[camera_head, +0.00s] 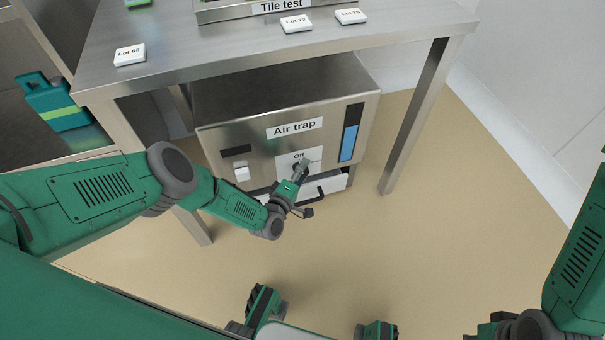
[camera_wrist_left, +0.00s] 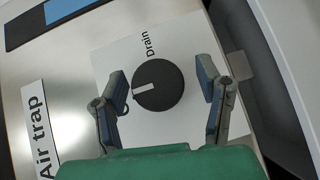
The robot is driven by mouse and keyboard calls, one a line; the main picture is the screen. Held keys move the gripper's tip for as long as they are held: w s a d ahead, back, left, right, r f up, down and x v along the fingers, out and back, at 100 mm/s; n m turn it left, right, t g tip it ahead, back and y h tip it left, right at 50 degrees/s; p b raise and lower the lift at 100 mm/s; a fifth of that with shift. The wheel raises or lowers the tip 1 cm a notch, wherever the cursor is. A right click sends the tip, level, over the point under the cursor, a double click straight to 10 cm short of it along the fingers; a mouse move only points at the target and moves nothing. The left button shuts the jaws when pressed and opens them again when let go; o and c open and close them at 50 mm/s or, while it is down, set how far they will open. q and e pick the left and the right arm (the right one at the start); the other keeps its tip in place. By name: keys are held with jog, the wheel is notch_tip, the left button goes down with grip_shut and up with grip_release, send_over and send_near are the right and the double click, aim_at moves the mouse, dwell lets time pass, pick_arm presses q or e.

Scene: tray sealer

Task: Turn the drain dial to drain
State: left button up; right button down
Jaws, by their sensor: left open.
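The drain dial (camera_wrist_left: 158,84) is a round black knob with a white pointer mark on a white plate (camera_wrist_left: 185,42). The pointer faces left in the left wrist view, away from the printed word "Drain" near the plate's upper edge. In the head view the word "Off" shows at the top of the plate (camera_head: 287,158), and my gripper hides the knob. My left gripper (camera_wrist_left: 161,76) is open, with one finger on each side of the dial; I cannot tell whether they touch it. It also shows in the head view (camera_head: 300,168). My right gripper is not in view.
The steel air trap box (camera_head: 230,155) sits beneath a metal table (camera_head: 200,50), with a table leg (camera_head: 412,120) to its right. Open floor (camera_head: 450,230) lies to the right.

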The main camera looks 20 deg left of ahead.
pick_arm(q)
jog(key=c, duration=1.2)
jog(key=shift+o, duration=0.2)
